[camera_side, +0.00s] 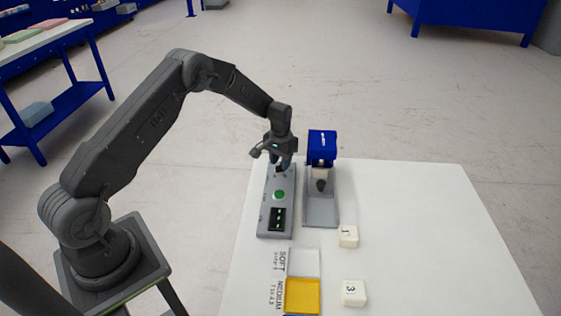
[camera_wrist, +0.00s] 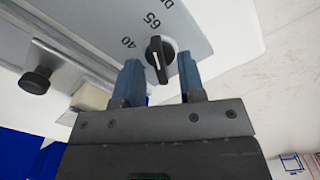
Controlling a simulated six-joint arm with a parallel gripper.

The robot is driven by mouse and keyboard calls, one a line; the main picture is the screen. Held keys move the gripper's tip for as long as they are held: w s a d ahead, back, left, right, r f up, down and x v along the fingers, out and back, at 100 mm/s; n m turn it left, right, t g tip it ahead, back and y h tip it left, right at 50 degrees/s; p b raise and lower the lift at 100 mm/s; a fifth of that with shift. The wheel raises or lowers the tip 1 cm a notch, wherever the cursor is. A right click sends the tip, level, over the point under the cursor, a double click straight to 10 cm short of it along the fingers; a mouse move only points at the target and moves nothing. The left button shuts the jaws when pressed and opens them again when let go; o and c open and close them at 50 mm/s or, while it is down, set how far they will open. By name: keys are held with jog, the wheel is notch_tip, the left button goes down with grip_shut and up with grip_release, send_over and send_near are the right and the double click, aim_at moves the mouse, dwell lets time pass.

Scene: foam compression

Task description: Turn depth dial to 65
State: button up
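The black depth dial (camera_wrist: 159,60) sits on a grey panel (camera_wrist: 95,22) marked 40 and 65. The dial has a white mark on its face; I cannot tell exactly which number it points to. My gripper (camera_wrist: 159,62) is open, with one blue finger on each side of the dial and visible gaps between fingers and knob. In the side view my gripper (camera_side: 282,161) is low over the far end of the control panel (camera_side: 267,222), and it hides the dial there.
A blue-headed press (camera_side: 322,143) stands right of the panel. The panel has a green button (camera_side: 278,195) and a dark display (camera_side: 277,219). White blocks marked 1 (camera_side: 348,237) and 3 (camera_side: 354,293) lie near a yellow bin (camera_side: 302,296). The table's right side is clear.

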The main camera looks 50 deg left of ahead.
notch_tip(320, 180, up, 14)
jog(key=shift+f, duration=0.25)
dwell(0.3)
notch_tip(320, 180, up, 9)
jog(key=t, duration=0.1)
send_over(280, 163)
jog(key=s+d, duration=0.4)
jog(key=s+d+r+m+t, duration=0.1)
jog(key=s+d+r+t, duration=0.1)
jog(key=s+d+r, duration=0.45)
jog(key=s+d+r+m+t, duration=0.1)
jog(key=s+d, duration=0.1)
jog(key=s, duration=0.9)
jog(key=s+d+r+t, duration=0.1)
jog(key=s+d, duration=0.2)
jog(key=s, duration=0.8)
jog(key=shift+m+t, duration=0.3)
jog(key=shift+m, duration=0.1)
